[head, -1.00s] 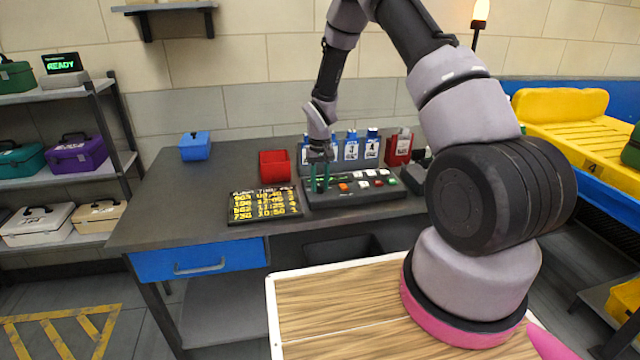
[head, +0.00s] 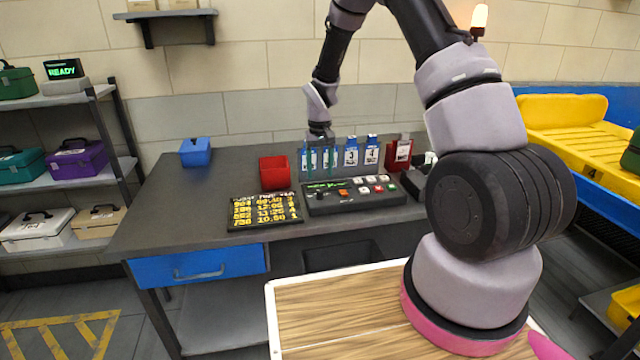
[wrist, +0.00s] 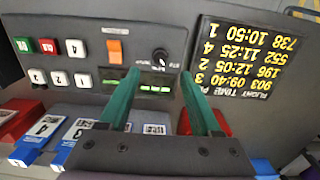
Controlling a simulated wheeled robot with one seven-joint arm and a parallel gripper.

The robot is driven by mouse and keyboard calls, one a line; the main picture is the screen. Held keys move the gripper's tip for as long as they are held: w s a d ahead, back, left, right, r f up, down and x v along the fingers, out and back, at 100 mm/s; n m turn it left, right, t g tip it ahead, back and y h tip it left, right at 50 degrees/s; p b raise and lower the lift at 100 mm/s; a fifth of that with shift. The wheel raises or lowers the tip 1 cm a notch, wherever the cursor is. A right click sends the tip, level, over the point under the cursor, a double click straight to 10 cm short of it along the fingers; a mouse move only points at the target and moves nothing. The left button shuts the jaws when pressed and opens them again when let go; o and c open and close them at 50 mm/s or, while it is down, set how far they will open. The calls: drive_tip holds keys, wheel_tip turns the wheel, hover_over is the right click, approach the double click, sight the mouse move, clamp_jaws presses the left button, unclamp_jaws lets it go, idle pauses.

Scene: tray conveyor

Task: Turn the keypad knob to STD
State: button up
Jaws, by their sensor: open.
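The dark keypad (head: 345,203) lies on the workbench in the head view, and it fills the upper left of the wrist view (wrist: 75,50). Its black knob (head: 320,196) sits at the left end; the knob also shows in the wrist view (wrist: 161,57), with a light mark on it. Small labels surround the knob, but I cannot surely read them or the setting. My gripper (head: 320,163) is raised behind the keypad, apart from the knob. Its green fingers (wrist: 160,80) are spread with nothing between them.
A flight board (head: 264,210) lies left of the keypad. A red bin (head: 274,172) and a blue bin (head: 195,152) stand behind it. Several blue-and-white tag holders (head: 351,153) stand behind the keypad. The bench's left part is clear.

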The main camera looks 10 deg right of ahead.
drive_tip(key=shift+r, duration=1.85)
drive_tip(key=s+d+r+m+t, duration=0.15)
drive_tip(key=s+r, duration=0.35)
drive_tip(key=r, duration=0.6)
drive_tip(key=s+d+r+m+t, duration=0.1)
drive_tip(key=s+d+r+t, duration=0.3)
drive_tip(key=r, duration=0.7)
drive_tip(key=s+r+m+t+y, duration=0.1)
drive_tip(key=s+r, duration=0.4)
drive_tip(key=s, duration=0.5)
drive_tip(key=s+r+m+y, duration=0.1)
drive_tip(key=s+r, duration=0.4)
drive_tip(key=s, duration=0.6)
drive_tip(key=shift+d+r+t, duration=0.2)
drive_tip(key=shift+r+t, duration=0.1)
drive_tip(key=shift+t, duration=0.05)
